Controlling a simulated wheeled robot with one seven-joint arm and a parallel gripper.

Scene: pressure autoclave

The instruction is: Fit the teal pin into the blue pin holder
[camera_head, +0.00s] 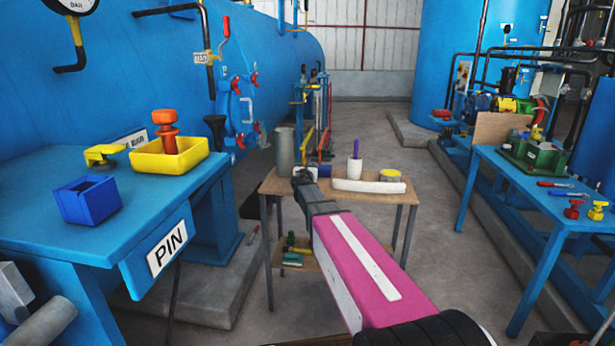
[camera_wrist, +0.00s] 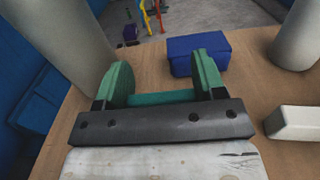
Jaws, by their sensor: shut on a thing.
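My gripper (camera_wrist: 163,92) is over the wooden table (camera_head: 282,188), its fingers seen on both sides in the wrist view. It is shut on a teal piece, taken to be the teal pin (camera_wrist: 160,98), of which only a short bar shows between the fingers. In the head view my gripper (camera_head: 303,177) is small and dark, and the pin cannot be made out there. The blue pin holder (camera_head: 88,203), an open box, stands on the blue table (camera_head: 40,225) marked PIN at left, well apart from my gripper.
A yellow holder (camera_head: 170,158) with an orange-red pin (camera_head: 166,130) and a yellow piece (camera_head: 103,155) stand behind the blue holder. On the wooden table are a grey cylinder (camera_head: 284,152), a blue block (camera_wrist: 197,55), a white bar (camera_head: 368,186) and a purple-topped piece (camera_head: 355,163).

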